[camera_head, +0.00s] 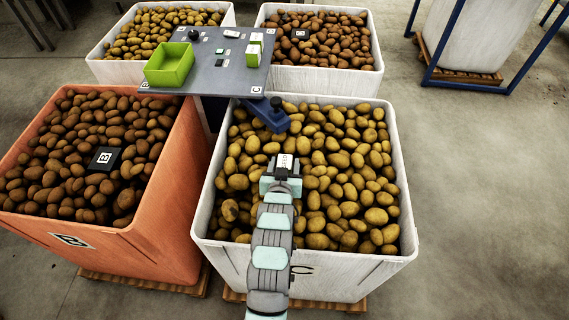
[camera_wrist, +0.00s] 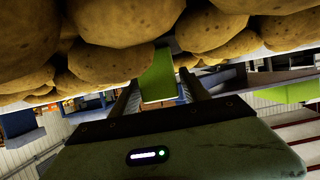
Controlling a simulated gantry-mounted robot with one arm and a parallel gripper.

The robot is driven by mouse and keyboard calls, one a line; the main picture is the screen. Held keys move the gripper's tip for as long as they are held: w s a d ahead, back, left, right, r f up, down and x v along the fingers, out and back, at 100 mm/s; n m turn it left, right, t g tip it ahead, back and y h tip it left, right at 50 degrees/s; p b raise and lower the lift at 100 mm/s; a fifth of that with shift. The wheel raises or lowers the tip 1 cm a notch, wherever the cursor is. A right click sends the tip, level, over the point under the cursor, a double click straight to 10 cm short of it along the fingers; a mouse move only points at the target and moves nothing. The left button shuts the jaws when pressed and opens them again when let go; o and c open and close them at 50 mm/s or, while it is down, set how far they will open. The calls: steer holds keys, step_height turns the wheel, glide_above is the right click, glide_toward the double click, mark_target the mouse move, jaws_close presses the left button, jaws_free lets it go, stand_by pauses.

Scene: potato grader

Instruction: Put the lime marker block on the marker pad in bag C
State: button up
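The lime marker block (camera_wrist: 157,76) shows in the wrist view between the two fingertips of my gripper (camera_wrist: 160,88), which look closed on its sides. Potatoes lie close around the block. In the head view my gripper (camera_head: 284,168) is over the potatoes of bag C (camera_head: 205,215), the white front-right bag with a C on its front. The block is not visible there, hidden by my arm. A small white lettered patch (camera_head: 285,161) shows at the gripper's tip; I cannot tell whether it is the marker pad.
A grey table (camera_head: 215,75) behind bag C carries a green tray (camera_head: 170,64), small blocks and a black knob. A blue bracket (camera_head: 266,114) juts over bag C's back rim. The orange bag (camera_head: 165,190) at left holds a dark pad (camera_head: 103,159). Two more bags stand behind.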

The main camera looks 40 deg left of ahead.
steer(key=shift+o, duration=0.5)
steer(key=shift+r, duration=0.25)
steer(key=p+v, duration=0.2)
steer(key=v, duration=1)
steer(key=shift+w, duration=0.15)
